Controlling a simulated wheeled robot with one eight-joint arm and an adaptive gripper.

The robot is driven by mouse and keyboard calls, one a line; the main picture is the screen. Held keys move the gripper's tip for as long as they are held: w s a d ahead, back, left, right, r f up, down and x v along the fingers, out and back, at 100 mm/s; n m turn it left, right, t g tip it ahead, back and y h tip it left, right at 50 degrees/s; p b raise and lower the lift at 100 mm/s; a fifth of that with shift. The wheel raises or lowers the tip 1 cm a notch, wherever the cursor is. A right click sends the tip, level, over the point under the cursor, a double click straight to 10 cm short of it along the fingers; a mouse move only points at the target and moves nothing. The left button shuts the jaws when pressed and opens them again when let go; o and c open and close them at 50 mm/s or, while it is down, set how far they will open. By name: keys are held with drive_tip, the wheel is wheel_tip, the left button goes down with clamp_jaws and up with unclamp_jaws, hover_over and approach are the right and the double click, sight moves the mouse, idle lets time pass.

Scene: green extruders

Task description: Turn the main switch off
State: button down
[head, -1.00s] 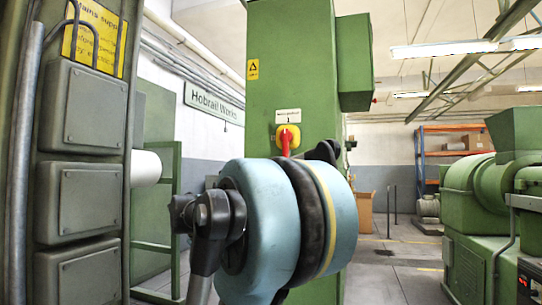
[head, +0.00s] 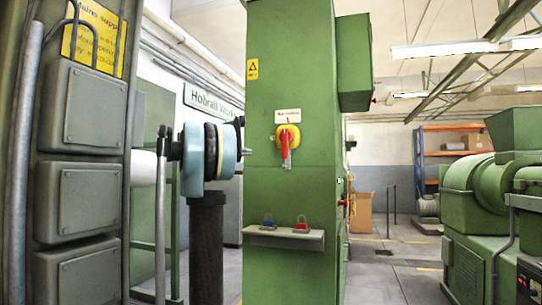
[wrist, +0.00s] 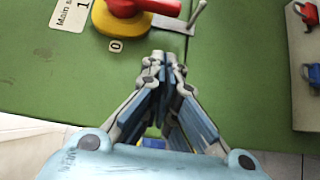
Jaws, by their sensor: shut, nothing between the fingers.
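The main switch (head: 287,138) is a red handle on a yellow round plate, on the front of the green cabinet. In the head view its handle points straight down, below a white label with a "1". In the wrist view the switch (wrist: 125,12) is at the top, cut by the edge, with a "0" tag beside it and a metal tab with a pin. My gripper (wrist: 163,58) is shut and empty, its fingertips apart from the switch in the picture.
A small shelf (head: 262,240) below the switch holds a blue padlock (head: 268,222) and a red padlock (head: 301,224). A grey box panel (head: 92,105) stands at the left. Green machinery (head: 480,200) stands at the right.

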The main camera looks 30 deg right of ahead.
sight(285, 143)
drive_tip(key=shift+w+d+r, duration=0.1)
drive_tip(key=shift+w+r, duration=0.1)
drive_tip(key=shift+r, duration=0.2)
drive_tip(key=d, duration=0.7)
drive_tip(key=s+d, duration=0.1)
drive_tip(key=d, duration=0.2)
drive_tip(key=shift+d, duration=0.2)
drive_tip(key=shift+s+d, duration=0.65)
drive_tip(key=shift+s, duration=0.3)
drive_tip(key=shift+s+d, duration=0.45)
